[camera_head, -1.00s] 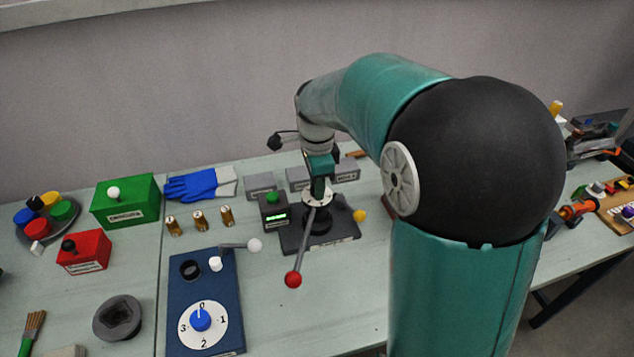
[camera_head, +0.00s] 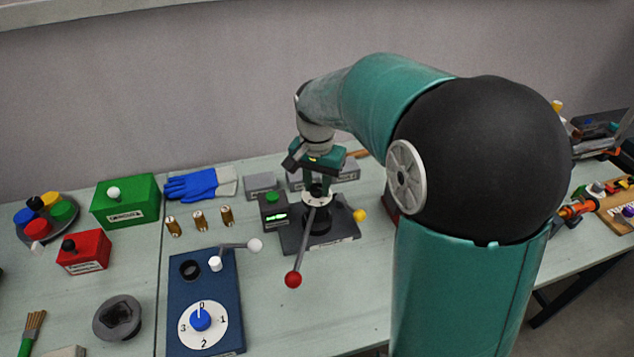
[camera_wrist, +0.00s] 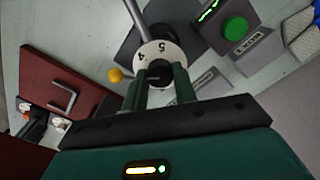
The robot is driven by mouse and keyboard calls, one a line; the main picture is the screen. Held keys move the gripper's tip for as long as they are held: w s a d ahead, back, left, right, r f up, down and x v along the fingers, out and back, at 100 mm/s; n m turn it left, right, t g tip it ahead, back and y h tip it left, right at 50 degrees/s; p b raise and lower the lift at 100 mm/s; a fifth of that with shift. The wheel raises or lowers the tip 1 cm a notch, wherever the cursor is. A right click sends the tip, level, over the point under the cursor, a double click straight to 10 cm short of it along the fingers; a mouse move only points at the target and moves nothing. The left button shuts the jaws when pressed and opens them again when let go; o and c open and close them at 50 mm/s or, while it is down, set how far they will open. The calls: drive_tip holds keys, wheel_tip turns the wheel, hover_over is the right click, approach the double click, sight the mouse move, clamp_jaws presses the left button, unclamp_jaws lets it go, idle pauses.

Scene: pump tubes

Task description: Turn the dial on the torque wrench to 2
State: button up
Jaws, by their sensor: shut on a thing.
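The torque wrench has a white numbered dial ring (camera_head: 315,201) with a dark knob in its middle, above a black stand (camera_head: 340,238). A grey lever (camera_head: 303,245) with a red ball runs from it toward the front. In the wrist view the dial ring (camera_wrist: 154,53) shows 4 and 5; the other numbers are hidden or out of sight. My gripper (camera_wrist: 159,82) is shut on the dark knob (camera_wrist: 158,68), a finger at each side. In the head view my gripper (camera_head: 318,186) points down on the dial from above, and its fingers partly hide the knob.
A box with a green button (camera_head: 272,199) and lit display stands left of the dial. A yellow ball (camera_head: 360,215) is on its right. A blue panel (camera_head: 205,264) with a blue knob pointing at 0 lies front left. Grey blocks (camera_head: 262,182) are behind.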

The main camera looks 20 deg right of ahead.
drive_tip(key=n, duration=0.4)
drive_tip(key=shift+n, duration=0.4)
drive_tip(key=n, duration=0.3)
drive_tip(key=shift+n, duration=0.3)
drive_tip(key=n, duration=0.4)
drive_tip(key=shift+n, duration=1.9)
drive_tip(key=shift+r, duration=0.1)
drive_tip(key=o, duration=1)
